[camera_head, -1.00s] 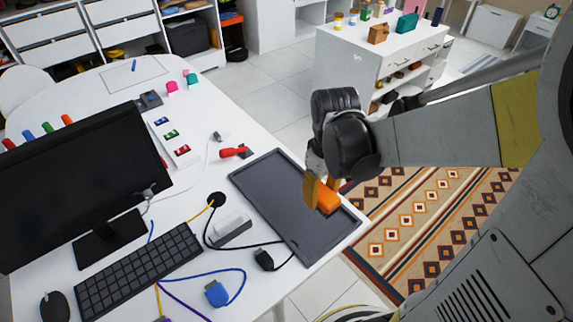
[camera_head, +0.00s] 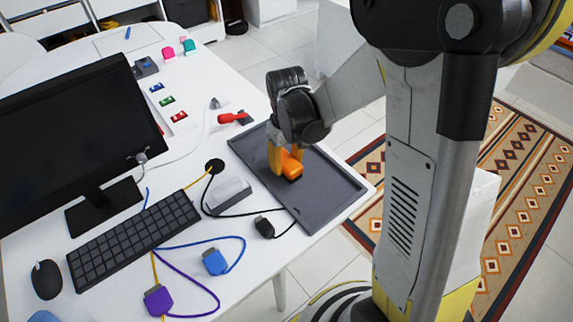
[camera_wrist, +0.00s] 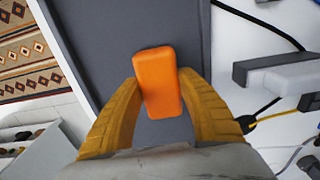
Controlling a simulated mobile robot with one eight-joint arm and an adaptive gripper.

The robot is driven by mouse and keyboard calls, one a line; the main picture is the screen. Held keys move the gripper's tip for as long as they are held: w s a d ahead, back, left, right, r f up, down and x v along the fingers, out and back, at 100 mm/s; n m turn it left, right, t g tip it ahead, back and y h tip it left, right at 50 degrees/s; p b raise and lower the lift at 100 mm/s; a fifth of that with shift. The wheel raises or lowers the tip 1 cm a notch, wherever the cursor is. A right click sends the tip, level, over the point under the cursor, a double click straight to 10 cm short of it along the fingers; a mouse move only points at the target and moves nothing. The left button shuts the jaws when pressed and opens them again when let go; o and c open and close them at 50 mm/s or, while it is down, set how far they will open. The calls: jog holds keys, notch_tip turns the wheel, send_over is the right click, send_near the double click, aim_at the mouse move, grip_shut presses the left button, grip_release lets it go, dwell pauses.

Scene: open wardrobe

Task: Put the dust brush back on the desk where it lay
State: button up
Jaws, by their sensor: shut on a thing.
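The orange dust brush (camera_head: 291,168) is between the yellow fingers of my gripper (camera_head: 284,170), over the middle of the dark grey tray (camera_head: 325,205) on the white desk. The wrist view shows the brush (camera_wrist: 158,84) as a plain rounded orange block, with one finger shut against each side. The tray surface (camera_wrist: 120,30) lies behind it in that view. No bristles show. I cannot tell whether the brush touches the tray or hangs slightly above it.
Left of the tray are a white block (camera_head: 228,192), a black plug (camera_head: 264,227) with its cable and a red-handled thing (camera_head: 232,118). A keyboard (camera_head: 133,240) and monitor (camera_head: 75,145) stand further left. The tray's right end is clear.

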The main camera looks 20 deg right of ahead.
jog(key=shift+r, duration=0.1)
jog(key=shift+f, duration=0.25)
jog(key=o, duration=1.3)
jog(key=shift+r, duration=0.15)
